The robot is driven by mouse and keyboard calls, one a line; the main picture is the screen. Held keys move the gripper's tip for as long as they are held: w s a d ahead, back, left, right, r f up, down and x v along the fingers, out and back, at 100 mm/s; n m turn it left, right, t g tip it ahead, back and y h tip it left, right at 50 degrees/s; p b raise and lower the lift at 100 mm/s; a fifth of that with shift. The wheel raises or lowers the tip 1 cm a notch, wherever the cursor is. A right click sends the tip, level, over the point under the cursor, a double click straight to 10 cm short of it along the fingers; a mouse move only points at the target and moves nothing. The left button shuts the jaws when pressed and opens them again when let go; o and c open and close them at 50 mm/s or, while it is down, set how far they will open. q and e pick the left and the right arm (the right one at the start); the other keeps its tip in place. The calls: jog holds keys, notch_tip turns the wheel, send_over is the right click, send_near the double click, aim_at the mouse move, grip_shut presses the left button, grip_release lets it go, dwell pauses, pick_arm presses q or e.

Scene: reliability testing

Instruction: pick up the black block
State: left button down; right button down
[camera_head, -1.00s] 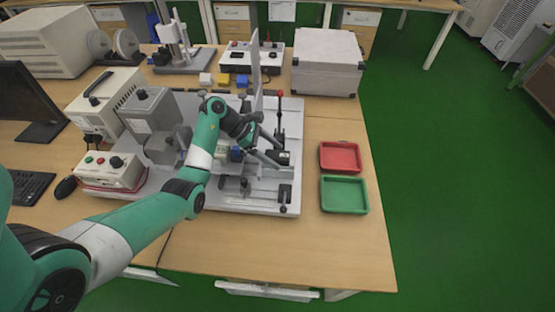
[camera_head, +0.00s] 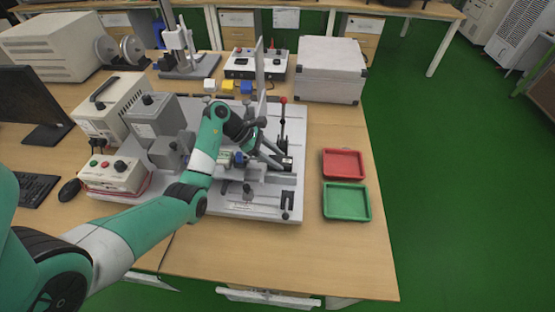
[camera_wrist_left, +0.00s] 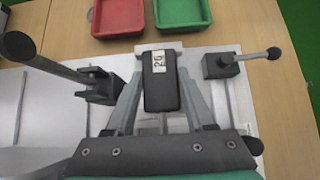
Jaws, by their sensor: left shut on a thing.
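In the head view, my left gripper (camera_head: 273,158) is over the right part of the grey test fixture (camera_head: 230,207). The block is mostly hidden there by the gripper. I cannot tell whether the block is clear of the fixture. My right gripper is not in view.
A red tray (camera_head: 343,163) and a green tray (camera_head: 347,202) lie to the right of the fixture. Upright levers stand close to the gripper, one with a red knob (camera_head: 283,101). A silver case (camera_head: 331,70) stands behind. The front of the table is clear.

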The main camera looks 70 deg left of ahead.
aim_at(289, 161)
pick_arm(q)
notch_tip(289, 161, up, 3)
jog(key=shift+p, duration=0.7)
jog(key=s+d+r+p, duration=0.9)
jog(key=d+p, duration=0.1)
jog(key=p, duration=0.3)
jog(key=shift+s+r, duration=0.25)
jog(key=shift+s, duration=0.1)
